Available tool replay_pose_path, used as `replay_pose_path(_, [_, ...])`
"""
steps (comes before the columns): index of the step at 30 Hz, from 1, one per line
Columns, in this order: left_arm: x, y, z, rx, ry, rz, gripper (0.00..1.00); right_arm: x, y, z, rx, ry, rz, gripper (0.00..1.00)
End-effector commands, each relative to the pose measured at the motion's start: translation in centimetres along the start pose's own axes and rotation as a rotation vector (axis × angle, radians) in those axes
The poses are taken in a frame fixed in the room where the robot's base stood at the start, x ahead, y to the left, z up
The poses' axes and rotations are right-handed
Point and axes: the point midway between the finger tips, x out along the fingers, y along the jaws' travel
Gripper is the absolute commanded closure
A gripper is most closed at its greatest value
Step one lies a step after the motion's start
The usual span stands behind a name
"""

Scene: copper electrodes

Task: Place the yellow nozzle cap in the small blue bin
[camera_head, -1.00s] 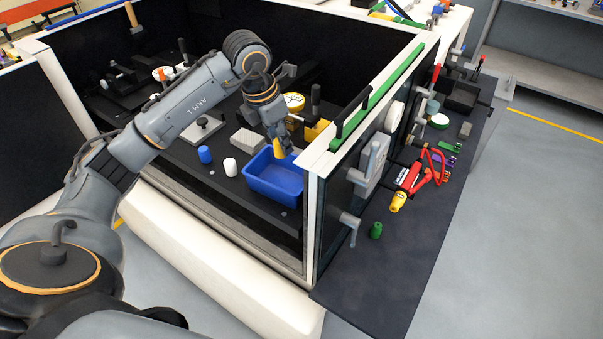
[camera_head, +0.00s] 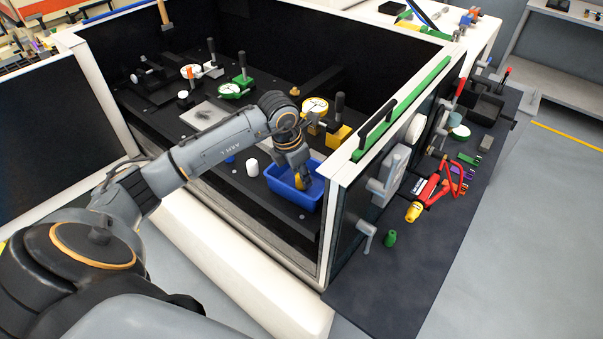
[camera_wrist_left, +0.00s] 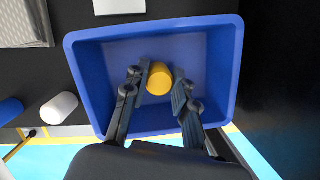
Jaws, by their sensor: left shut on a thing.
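The small blue bin (camera_head: 281,187) sits on the dark bench inside the enclosure, near its right front corner. It fills the middle of the left wrist view (camera_wrist_left: 222,50). My left gripper (camera_head: 299,182) reaches down into the bin opening. Its two fingers (camera_wrist_left: 160,92) are shut on the yellow nozzle cap (camera_wrist_left: 159,79), which lies between the fingertips over the bin floor. The cap also shows small in the head view (camera_head: 299,183). I cannot tell whether it touches the bin floor. My right gripper is not in view.
A white cylinder (camera_head: 252,167) and a blue cylinder (camera_wrist_left: 9,110) stand left of the bin. A yellow-based clamp (camera_head: 338,136) stands behind it. The enclosure's white wall top (camera_head: 345,172) rises close on the right. Red and yellow tools (camera_head: 428,190) lie outside.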

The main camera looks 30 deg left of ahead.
Motion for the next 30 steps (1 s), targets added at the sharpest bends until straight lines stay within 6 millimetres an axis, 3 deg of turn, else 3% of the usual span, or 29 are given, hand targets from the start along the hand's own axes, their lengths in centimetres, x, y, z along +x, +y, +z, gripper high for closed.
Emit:
replay_pose_path(3, [0.4,0.0,-0.1,0.000,0.000,0.000,1.00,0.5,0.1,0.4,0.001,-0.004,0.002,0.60])
replay_pose_path(4, [0.2,0.0,-0.1,0.000,0.000,0.000,0.67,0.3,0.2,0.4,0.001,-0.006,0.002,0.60])
replay_pose_path(6, [0.2,0.0,-0.1,0.000,0.000,0.000,0.53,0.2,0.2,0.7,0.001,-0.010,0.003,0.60])
replay_pose_path(7, [0.2,0.0,-0.1,0.000,0.000,0.000,0.51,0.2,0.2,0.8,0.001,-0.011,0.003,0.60])
replay_pose_path(20, [-0.7,0.1,0.1,0.001,-0.002,0.001,0.51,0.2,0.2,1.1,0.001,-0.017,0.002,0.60])
replay_pose_path(30, [-7.7,0.1,0.1,0.001,-0.005,0.003,0.51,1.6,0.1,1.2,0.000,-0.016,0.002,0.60])
